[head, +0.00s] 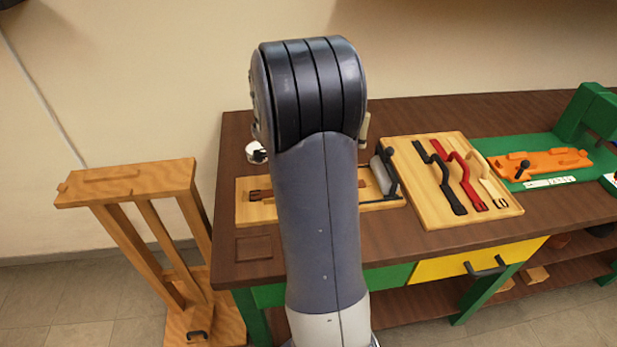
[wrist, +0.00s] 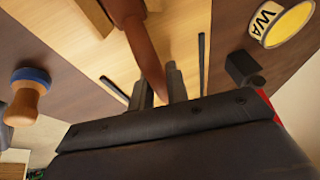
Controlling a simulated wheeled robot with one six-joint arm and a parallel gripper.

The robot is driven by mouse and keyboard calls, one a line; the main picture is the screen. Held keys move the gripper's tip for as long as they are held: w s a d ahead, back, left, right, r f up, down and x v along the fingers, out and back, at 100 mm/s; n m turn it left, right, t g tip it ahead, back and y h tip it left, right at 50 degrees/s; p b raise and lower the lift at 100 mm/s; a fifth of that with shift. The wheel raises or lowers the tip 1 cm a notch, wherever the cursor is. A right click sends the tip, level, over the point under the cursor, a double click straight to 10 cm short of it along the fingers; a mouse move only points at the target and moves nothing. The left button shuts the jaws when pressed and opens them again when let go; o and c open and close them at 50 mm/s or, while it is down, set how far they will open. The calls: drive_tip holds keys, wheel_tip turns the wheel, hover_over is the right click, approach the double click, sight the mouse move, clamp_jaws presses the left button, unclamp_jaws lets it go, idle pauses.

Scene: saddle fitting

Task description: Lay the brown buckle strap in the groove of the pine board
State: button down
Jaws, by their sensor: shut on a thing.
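The pine board (head: 240,213) lies on the left of the bench in the head view, its middle hidden behind my arm. A dark buckle (head: 260,195) shows over its left part, and a short brown piece (head: 362,184), apparently the strap's other end, shows right of my arm. In the wrist view my gripper (wrist: 160,88) is shut on the brown strap (wrist: 143,45), which runs up out of the picture between the fingers. Pale board wood (wrist: 175,20) lies beyond it. I cannot tell whether the strap touches the groove. The head view hides my gripper.
A lever clamp (head: 387,174) stands at the pine board's right end. A second board (head: 420,205) holds black, red and cream straps. A wooden stand (head: 130,185) is left of the bench.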

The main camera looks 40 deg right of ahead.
drive_tip(key=shift+f+b, duration=0.15)
drive_tip(key=shift+b, duration=0.15)
drive_tip(key=c, duration=1.4)
unclamp_jaws()
drive_tip(key=shift+r, duration=0.25)
drive_tip(key=v, duration=1.2)
